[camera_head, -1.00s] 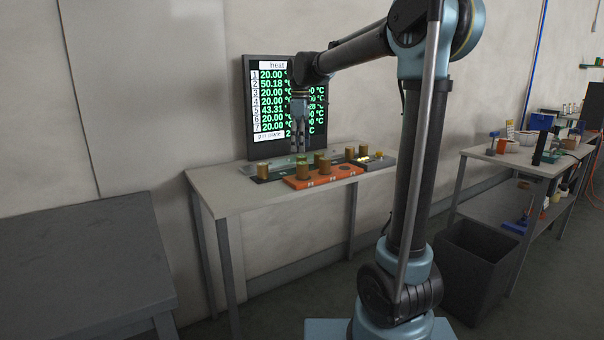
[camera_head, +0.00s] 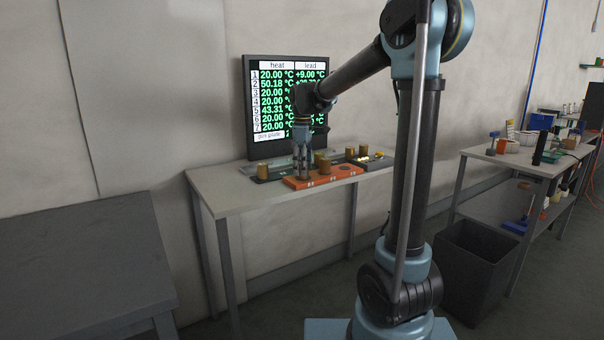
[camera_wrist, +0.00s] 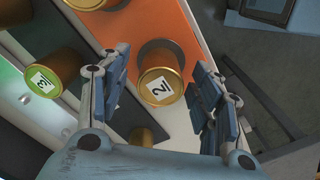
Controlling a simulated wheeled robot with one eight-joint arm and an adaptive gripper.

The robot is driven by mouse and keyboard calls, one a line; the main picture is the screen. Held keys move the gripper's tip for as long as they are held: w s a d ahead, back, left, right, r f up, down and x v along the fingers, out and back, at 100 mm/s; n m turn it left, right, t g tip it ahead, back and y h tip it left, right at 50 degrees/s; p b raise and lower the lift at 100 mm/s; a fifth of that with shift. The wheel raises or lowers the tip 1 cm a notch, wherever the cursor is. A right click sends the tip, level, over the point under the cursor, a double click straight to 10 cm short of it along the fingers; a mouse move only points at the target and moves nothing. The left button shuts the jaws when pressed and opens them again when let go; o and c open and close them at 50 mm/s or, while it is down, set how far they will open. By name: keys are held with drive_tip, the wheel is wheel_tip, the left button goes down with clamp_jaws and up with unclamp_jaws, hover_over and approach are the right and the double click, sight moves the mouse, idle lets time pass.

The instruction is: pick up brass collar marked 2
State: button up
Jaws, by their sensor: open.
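The brass collar marked 2 (camera_wrist: 161,88) stands on the orange plate (camera_wrist: 156,22) in the wrist view, its label facing the camera. My gripper (camera_wrist: 163,92) is open, with one finger on each side of the collar and a gap to both. In the head view my gripper (camera_head: 302,172) points down at the left part of the orange plate (camera_head: 328,177) and hides most of the collar there.
A brass collar marked 3 (camera_wrist: 47,80) with a green edge stands left of the fingers in the wrist view. Another brass collar (camera_wrist: 142,137) is close below. In the head view a screen (camera_head: 283,85) stands behind the table (camera_head: 225,195).

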drive_tip(key=c, duration=1.3)
drive_tip(key=shift+o, duration=0.2)
drive_tip(key=shift+r, duration=0.15)
